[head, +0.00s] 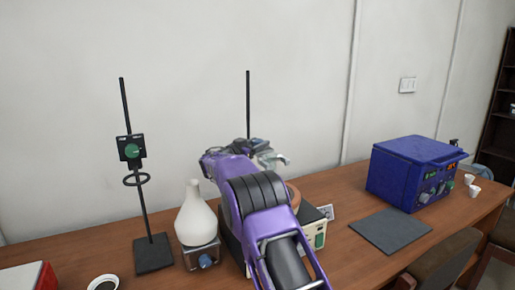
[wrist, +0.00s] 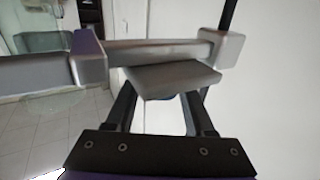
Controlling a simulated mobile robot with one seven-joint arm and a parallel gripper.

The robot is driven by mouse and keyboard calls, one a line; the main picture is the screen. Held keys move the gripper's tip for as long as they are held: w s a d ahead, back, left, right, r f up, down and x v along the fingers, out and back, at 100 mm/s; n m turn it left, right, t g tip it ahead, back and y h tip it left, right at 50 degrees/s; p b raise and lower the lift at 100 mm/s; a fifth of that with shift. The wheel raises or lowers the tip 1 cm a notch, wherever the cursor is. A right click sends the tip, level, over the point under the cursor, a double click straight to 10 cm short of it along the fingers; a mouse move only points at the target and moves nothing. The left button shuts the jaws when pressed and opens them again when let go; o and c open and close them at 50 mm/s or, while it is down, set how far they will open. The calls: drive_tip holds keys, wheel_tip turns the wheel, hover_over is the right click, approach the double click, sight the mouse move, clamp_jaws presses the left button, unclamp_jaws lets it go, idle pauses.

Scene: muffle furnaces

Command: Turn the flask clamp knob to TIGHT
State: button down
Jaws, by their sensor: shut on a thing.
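The flask clamp (head: 274,160) is a grey metal piece on the rear black stand rod (head: 248,100), partly hidden behind my purple arm. In the wrist view its grey bar (wrist: 150,50) crosses the upper part of the picture. My gripper's two black fingers (wrist: 160,108) reach up to a grey flat-faced piece, which appears to be the clamp knob (wrist: 172,80), and are shut on it. The fingertips are hidden behind this piece. No TIGHT marking is readable. In the head view my gripper (head: 252,146) is small beside the clamp.
A white flask (head: 196,215) sits on a small base nearby. A blue furnace (head: 405,172) and dark mat (head: 390,230) are on the right of the wooden table (head: 345,262).

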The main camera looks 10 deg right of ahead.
sight(253, 144)
drive_tip(key=shift+d+r+m+g+h, duration=0.1)
drive_tip(key=shift+r+m+g+h, duration=0.2)
drive_tip(key=shift+m+g+h, duration=0.5)
drive_tip(key=shift+h+p, duration=0.3)
drive_tip(key=shift+p, duration=0.3)
drive_tip(key=shift+f+m+g, duration=0.1)
drive_tip(key=shift+m+g, duration=0.2)
drive_tip(key=shift+g, duration=0.2)
drive_tip(key=shift+c, duration=1.3)
unclamp_jaws()
drive_tip(key=shift+f, duration=0.1)
drive_tip(key=shift+s+a+f, duration=0.1)
drive_tip(key=shift+s+a, duration=0.15)
drive_tip(key=shift+a, duration=0.3)
drive_tip(key=b+v, duration=0.1)
drive_tip(key=v, duration=0.5)
drive_tip(key=shift+s+a, duration=0.15)
drive_tip(key=shift+a, duration=0.05)
